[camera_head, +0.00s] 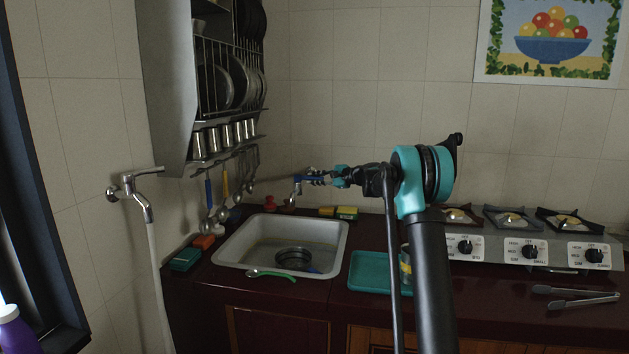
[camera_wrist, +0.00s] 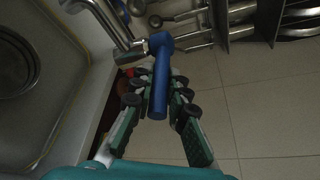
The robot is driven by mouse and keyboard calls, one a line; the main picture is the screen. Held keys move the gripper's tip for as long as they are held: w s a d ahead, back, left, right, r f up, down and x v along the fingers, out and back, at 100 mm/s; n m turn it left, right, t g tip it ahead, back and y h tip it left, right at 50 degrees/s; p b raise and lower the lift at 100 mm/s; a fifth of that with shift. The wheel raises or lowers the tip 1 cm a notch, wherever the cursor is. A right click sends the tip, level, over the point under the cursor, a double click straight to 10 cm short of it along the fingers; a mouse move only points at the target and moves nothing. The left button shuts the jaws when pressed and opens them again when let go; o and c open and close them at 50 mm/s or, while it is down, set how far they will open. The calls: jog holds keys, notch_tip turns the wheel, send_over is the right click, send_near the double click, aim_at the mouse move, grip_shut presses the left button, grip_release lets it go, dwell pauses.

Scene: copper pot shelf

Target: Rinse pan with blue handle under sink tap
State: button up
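The sink (camera_head: 232,243) is a light metal basin set in the dark counter. A round dark metal pan (camera_head: 293,258) sits in it, with a small blue part (camera_head: 313,270) at its right that looks like its handle. The sink tap (camera_wrist: 106,22) is a silver pipe with a blue lever (camera_wrist: 160,78); the lever is small behind the sink in the head view (camera_head: 297,181). My gripper (camera_wrist: 157,88) reaches in from the right above the sink's back corner. Its fingers are apart, one on each side of the lever; firm contact is not visible.
A green-handled utensil (camera_head: 270,274) lies on the sink's front rim. A teal tray (camera_head: 370,271) and a can (camera_head: 405,266) stand right of the sink. Utensils hang below the dish rack (camera_head: 230,145). A wall tap (camera_head: 137,190) is left; a stove (camera_head: 520,247) is right.

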grip_shut()
jog(key=shift+s+a+m+t+h, duration=0.25)
jog(key=shift+s+m+t+h, duration=0.4)
jog(key=shift+m+t, duration=0.2)
jog(key=shift+s+a+m+t+h, duration=0.1)
jog(key=shift+s+m+t+h, duration=0.15)
jog(key=shift+m+t+h, duration=0.35)
jog(key=shift+s+a+m+t+h, duration=0.1)
jog(key=shift+s+m+t+h, duration=0.15)
jog(key=shift+m+t+h, duration=0.3)
jog(key=o, duration=0.8)
grip_release()
jog(key=shift+d, duration=0.1)
jog(key=v, duration=1.2)
